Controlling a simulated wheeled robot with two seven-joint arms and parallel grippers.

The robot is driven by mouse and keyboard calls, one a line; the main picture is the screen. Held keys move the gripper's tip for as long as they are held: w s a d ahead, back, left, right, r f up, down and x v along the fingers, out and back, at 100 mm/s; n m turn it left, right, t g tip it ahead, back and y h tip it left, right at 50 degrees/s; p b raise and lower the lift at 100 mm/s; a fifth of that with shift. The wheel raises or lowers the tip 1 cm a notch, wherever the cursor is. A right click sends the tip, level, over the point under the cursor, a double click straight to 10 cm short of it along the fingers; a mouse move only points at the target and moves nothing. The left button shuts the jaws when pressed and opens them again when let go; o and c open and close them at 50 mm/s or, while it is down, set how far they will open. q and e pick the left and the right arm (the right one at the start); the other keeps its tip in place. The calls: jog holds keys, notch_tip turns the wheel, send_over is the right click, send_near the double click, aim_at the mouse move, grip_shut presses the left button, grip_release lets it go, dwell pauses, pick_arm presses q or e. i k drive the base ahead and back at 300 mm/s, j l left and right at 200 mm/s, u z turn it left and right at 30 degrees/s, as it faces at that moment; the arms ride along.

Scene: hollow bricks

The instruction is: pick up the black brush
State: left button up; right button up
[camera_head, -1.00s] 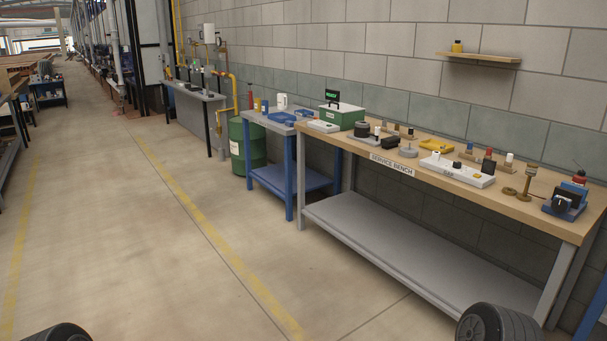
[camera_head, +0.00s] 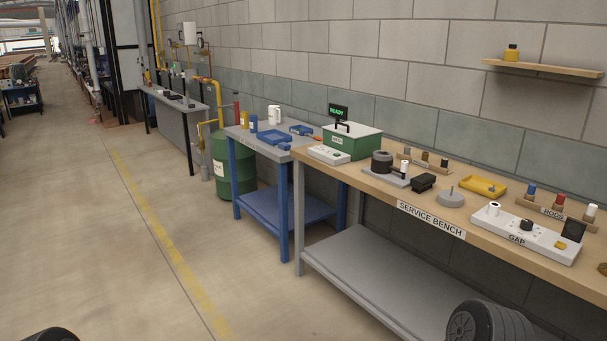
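A small black block (camera_head: 423,182) that may be the black brush lies on the wooden top of the service bench (camera_head: 377,183). It sits between a dark cylinder on a grey plate (camera_head: 382,161) and a round grey disc with a pin (camera_head: 451,197). It is too small to tell bristles or a handle. Neither gripper is in view. Dark rounded parts of my own arms show at the bottom edge, apart from the block.
A green box with a READY display (camera_head: 352,142) and a white GAP panel (camera_head: 523,236) stand on the bench. A yellow tray (camera_head: 482,186) lies near the wall. A blue table (camera_head: 286,155) and a green drum (camera_head: 229,160) stand left. The floor in front is clear.

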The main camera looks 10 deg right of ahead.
aim_at(424, 182)
jog(key=i+z, duration=0.2)
jog(key=i, duration=0.3)
jog(key=i+j+z, duration=0.25)
jog(key=i, duration=0.25)
jog(key=i+j+z, duration=0.1)
jog(key=i+z, duration=0.15)
jog(key=z, duration=0.2)
jog(key=i+j+z, duration=0.25)
jog(key=z, duration=0.2)
jog(key=i+j+z, duration=0.2)
jog(key=z, duration=0.25)
jog(key=i+j+z, duration=0.15)
jog(key=j+z, duration=0.3)
jog(key=i+j+z, duration=0.2)
jog(key=j, duration=0.15)
jog(key=j+z, duration=0.15)
jog(key=j, duration=0.2)
jog(key=k, duration=0.05)
